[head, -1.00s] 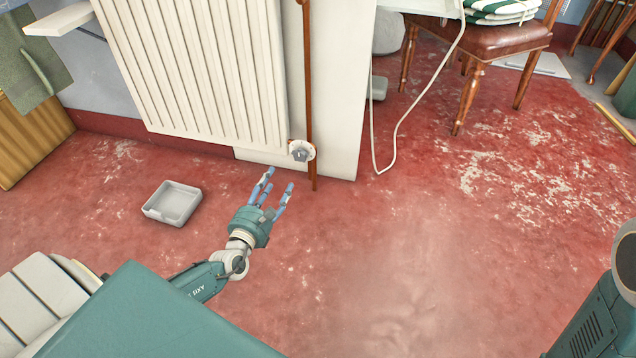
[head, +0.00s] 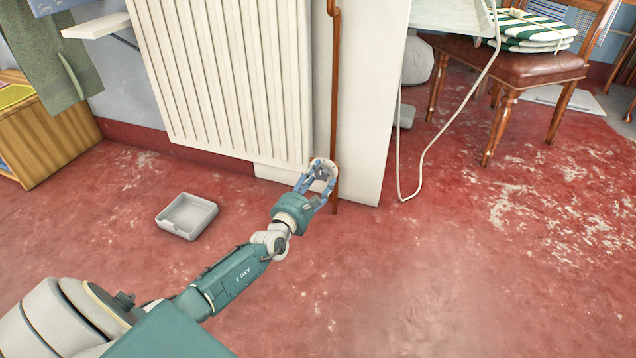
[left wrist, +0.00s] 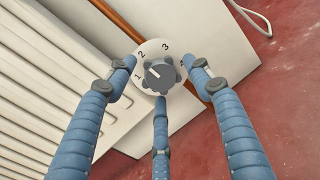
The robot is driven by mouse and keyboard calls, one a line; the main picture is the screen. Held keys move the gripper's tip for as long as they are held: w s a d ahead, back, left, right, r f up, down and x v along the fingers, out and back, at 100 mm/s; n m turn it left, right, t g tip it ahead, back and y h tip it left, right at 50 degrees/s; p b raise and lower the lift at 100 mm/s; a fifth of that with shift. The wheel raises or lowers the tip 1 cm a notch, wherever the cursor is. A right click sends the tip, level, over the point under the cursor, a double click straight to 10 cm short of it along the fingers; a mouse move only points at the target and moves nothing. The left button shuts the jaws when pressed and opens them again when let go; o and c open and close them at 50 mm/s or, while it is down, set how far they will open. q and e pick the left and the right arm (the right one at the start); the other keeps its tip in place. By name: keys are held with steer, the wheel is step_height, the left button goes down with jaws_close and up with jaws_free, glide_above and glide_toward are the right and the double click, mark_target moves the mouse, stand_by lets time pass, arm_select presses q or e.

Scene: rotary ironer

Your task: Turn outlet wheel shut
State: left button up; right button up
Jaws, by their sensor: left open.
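The outlet wheel is a grey lobed knob on a white numbered dial. It sits at the lower right corner of the white radiator (head: 225,80), beside a brown pipe (head: 334,110). In the left wrist view the wheel (left wrist: 160,75) lies ahead between my fingers, with the numbers 1, 2 and 3 readable on the dial. My left gripper (head: 318,177) is open, with its blue fingers spread around the wheel; it also shows in the left wrist view (left wrist: 160,90). I cannot tell whether the fingers touch it. In the head view the fingers partly hide the wheel. My right gripper is not in view.
A light grey square tray (head: 187,216) lies on the red floor left of my left arm. A white cable (head: 440,130) hangs in a loop right of the white panel (head: 370,110). A wooden chair (head: 512,70) stands at the back right. The floor in front is clear.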

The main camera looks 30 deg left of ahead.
arm_select(q)
steer(key=shift+c, duration=0.3)
steer(key=c, duration=1.1)
